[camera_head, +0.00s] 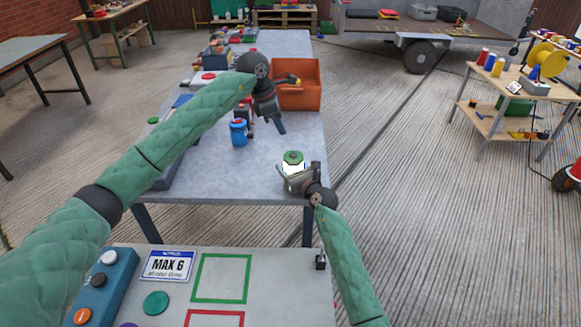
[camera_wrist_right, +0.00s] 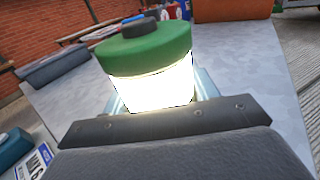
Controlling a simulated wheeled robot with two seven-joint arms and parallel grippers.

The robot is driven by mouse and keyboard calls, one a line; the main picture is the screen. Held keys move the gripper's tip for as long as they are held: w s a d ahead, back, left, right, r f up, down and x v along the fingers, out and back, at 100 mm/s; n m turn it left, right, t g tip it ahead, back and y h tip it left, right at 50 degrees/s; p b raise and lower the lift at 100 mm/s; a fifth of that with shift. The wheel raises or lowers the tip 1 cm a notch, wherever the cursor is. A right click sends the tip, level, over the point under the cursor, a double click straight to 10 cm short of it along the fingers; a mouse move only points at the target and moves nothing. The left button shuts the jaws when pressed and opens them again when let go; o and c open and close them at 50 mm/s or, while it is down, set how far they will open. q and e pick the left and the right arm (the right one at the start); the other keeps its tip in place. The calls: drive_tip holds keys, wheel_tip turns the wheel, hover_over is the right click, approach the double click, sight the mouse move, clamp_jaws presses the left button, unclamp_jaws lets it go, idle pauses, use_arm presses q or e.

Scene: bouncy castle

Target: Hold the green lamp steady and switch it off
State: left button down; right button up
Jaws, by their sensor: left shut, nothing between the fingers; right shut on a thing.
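The green lamp (camera_head: 293,158) stands near the right front part of the grey table. Its body glows bright white under a green cap. In the right wrist view the lamp (camera_wrist_right: 150,65) shows a dark button (camera_wrist_right: 139,27) on top of the cap. My right gripper (camera_head: 288,180) is shut on the lamp's lower body, from the front right. The lamp looks upright. My left gripper (camera_head: 281,128) is shut and empty, pointing down above the table, a little behind and left of the lamp and apart from it.
A blue lamp-like canister (camera_head: 238,133) stands left of the lamp. An orange bin (camera_head: 297,88) sits behind my left gripper. A near panel carries a MAX 6 sign (camera_head: 168,265) and a blue button box (camera_head: 103,285). The table between canister and lamp is clear.

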sight(290, 155)
idle(0.3)
use_arm(q)
wheel_tip(290, 155, down, 5)
drive_tip(key=s+a, duration=0.2)
drive_tip(key=w+d+r+m+t+h, duration=0.2)
drive_tip(key=d+r+m+t+h, duration=0.1)
drive_tip(key=d+r+t, duration=0.25)
drive_tip(key=shift+g, duration=0.35)
drive_tip(key=shift+a+f, duration=0.2)
drive_tip(key=shift+f, duration=3.75)
drive_tip(key=shift+f, duration=0.2)
